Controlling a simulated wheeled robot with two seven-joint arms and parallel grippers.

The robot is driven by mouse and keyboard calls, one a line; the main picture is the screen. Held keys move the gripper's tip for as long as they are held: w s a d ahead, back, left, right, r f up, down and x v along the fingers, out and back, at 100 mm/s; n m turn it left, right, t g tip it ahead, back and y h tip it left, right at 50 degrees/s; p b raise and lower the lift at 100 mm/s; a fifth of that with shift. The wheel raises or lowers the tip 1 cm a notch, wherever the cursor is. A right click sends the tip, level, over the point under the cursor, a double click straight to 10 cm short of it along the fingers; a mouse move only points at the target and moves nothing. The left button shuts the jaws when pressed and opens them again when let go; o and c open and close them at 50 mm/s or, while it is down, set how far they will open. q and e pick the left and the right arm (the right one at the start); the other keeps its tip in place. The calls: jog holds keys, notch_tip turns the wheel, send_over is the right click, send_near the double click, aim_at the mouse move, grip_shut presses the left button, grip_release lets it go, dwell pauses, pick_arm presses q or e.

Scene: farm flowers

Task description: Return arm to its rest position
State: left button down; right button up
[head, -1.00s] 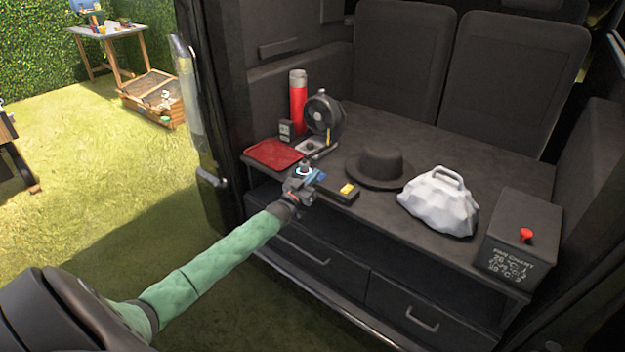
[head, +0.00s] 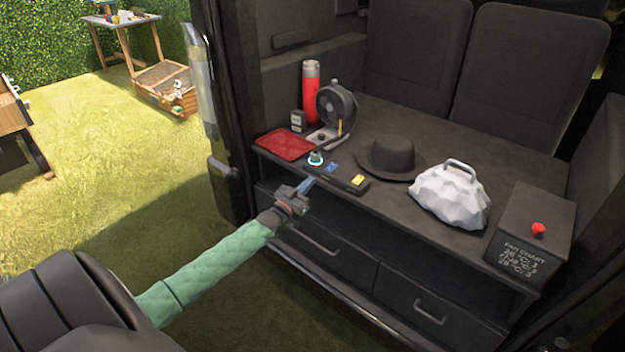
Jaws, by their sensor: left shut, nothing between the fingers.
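My left arm in its green sleeve comes in from the lower left of the head view. Its gripper (head: 304,186) is shut and empty, in front of the front edge of the dark shelf (head: 440,200) in the vehicle. Just behind the fingertips lies a dark control panel (head: 342,180) with a glowing ring knob (head: 316,158), a blue part and a yellow part (head: 357,180). The gripper appears apart from the panel. My right gripper is not in view.
On the shelf stand a red tray (head: 285,144), a red flask (head: 311,95), a black fan (head: 336,104), a black hat (head: 391,156), a white lumpy handled object (head: 450,194) and a dark box (head: 532,230) with a red button. Drawers (head: 430,312) lie below.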

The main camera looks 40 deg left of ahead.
pick_arm(q)
jog(key=shift+s, duration=0.15)
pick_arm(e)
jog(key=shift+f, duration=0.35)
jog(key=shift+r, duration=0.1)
